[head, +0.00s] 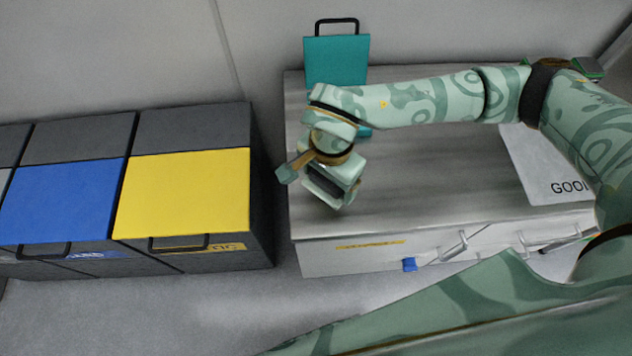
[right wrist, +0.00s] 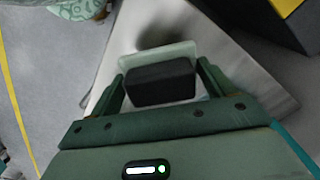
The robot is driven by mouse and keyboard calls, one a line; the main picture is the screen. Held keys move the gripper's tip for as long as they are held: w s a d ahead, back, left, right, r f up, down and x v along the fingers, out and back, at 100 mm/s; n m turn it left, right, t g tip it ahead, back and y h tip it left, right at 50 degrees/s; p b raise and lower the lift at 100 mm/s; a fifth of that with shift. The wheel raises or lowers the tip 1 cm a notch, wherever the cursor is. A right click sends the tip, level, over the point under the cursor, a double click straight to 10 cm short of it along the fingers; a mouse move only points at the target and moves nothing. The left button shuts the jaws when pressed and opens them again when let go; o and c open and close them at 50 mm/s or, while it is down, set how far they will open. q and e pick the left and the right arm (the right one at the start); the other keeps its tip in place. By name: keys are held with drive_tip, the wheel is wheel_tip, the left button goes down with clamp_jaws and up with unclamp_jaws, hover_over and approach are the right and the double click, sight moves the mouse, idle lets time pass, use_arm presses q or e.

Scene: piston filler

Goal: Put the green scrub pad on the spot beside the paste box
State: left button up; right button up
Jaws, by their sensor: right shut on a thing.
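My right gripper (head: 334,188) hangs over the left part of the grey metal bench, pointing down. In the right wrist view its two fingers (right wrist: 160,84) are shut on a black block with a pale green edge behind it. This held piece (right wrist: 160,86) seems to be the green scrub pad; its underside is hidden. It appears to be above the bench top, though the exact gap cannot be told. A teal box-like thing with a black handle (head: 336,58) stands at the bench's back left, partly hidden by my arm; I cannot tell whether it is the paste box. My left gripper is out of view.
The grey bench (head: 440,205) has drawers with handles in front. A white sheet marked "GOO" (head: 545,170) lies at its right. Bins with a yellow lid (head: 185,195) and a blue lid (head: 65,200) stand to the left. Bench top between gripper and sheet is clear.

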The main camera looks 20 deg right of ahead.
sight(320, 185)
drive_tip(key=shift+w+a+f+b, duration=0.25)
drive_tip(key=shift+w+f, duration=0.2)
drive_tip(key=shift+f, duration=0.15)
drive_tip(key=shift+w+a+f+b, duration=0.1)
drive_tip(key=shift+w+f+b, duration=0.1)
drive_tip(key=shift+w+f, duration=0.3)
wheel_tip(320, 185, down, 4)
drive_tip(key=shift+w+a+r+b, duration=0.1)
drive_tip(key=shift+w+b, duration=0.05)
drive_tip(key=shift+b, duration=0.85)
drive_tip(key=shift+r, duration=0.15)
drive_tip(key=o, duration=0.9)
wheel_tip(320, 185, up, 11)
drive_tip(key=p, duration=0.5)
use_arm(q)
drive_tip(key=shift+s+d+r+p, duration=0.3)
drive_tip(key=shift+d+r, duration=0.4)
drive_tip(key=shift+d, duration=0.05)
use_arm(e)
drive_tip(key=shift+r, duration=0.5)
